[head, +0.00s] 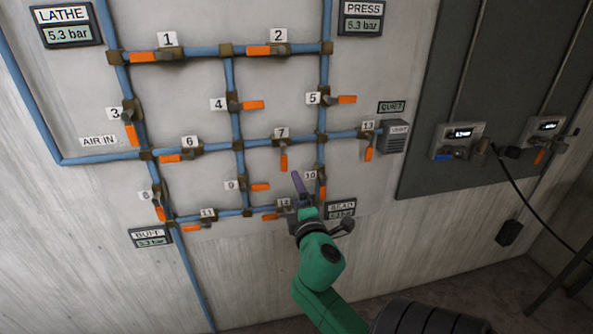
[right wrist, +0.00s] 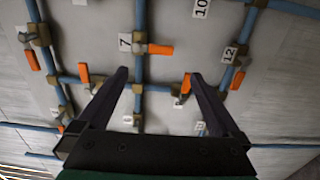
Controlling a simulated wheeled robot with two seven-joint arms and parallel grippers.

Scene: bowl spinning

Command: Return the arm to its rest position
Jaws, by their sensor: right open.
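My right arm (head: 322,262), green with dark joints, reaches up from the bottom of the head view toward the lower part of a wall of blue pipes. My right gripper (head: 300,190) is in front of the wall near the valves labelled 10 and 12. In the right wrist view my right gripper (right wrist: 158,74) has its two dark fingers wide apart with nothing held between them. The orange handle of valve 7 (right wrist: 160,49) shows beyond the gap. How far the fingertips are from the pipes is hard to tell. My left gripper is not in view.
The blue pipe grid (head: 231,75) carries several numbered valves with orange handles. A grey box (head: 393,138) is beside valve 13. A dark panel (head: 480,60) with two outlet units stands at right, with a black cable (head: 513,185) hanging. The lower wall at left is clear.

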